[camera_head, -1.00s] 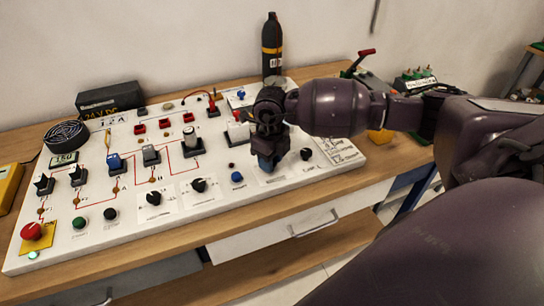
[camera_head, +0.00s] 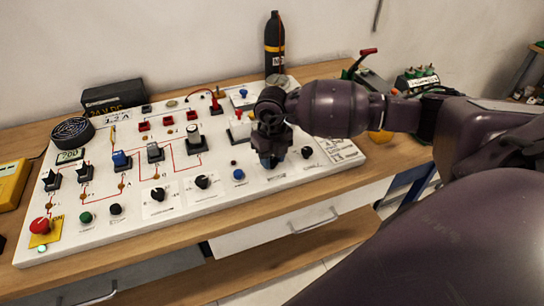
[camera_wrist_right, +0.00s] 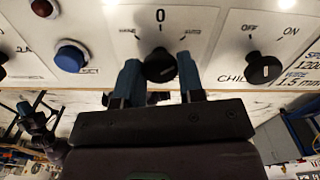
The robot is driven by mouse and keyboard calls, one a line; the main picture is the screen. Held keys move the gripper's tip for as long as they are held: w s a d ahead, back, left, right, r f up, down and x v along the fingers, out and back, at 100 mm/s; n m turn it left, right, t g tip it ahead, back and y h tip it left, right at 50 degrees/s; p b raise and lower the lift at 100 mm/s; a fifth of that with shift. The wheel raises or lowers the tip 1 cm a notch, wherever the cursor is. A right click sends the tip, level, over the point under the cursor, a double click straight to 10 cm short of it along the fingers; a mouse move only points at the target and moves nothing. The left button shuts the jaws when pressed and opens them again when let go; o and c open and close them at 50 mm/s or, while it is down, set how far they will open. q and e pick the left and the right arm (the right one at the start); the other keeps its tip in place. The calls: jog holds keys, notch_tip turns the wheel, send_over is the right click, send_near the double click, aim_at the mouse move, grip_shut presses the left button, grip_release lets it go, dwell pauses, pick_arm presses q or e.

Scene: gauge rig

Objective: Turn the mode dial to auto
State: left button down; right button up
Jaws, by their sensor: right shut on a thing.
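The mode dial (camera_wrist_right: 160,66) is a round black knob on a white plate in the right wrist view. The plate has a 0 above the knob and small labels to its upper left and upper right, the right one looking like AUTO. My right gripper (camera_wrist_right: 159,78) has its two blue fingers on either side of the knob, shut on it. I cannot tell clearly where the knob points. In the head view my right gripper (camera_head: 269,160) is low over the front right of the panel and hides the dial. My left gripper is not in view.
The white panel (camera_head: 130,225) lies on a wooden bench. A blue button (camera_wrist_right: 70,56) is left of the dial and another black knob (camera_wrist_right: 263,68) is right of it. A red mushroom button (camera_head: 40,226) is at the far left. A dark bottle (camera_head: 274,45) stands behind.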

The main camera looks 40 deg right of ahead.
aim_at(272, 160)
jog(key=o, duration=0.9)
notch_tip(272, 160, up, 11)
jog(key=shift+f, duration=0.1)
dwell(0.5)
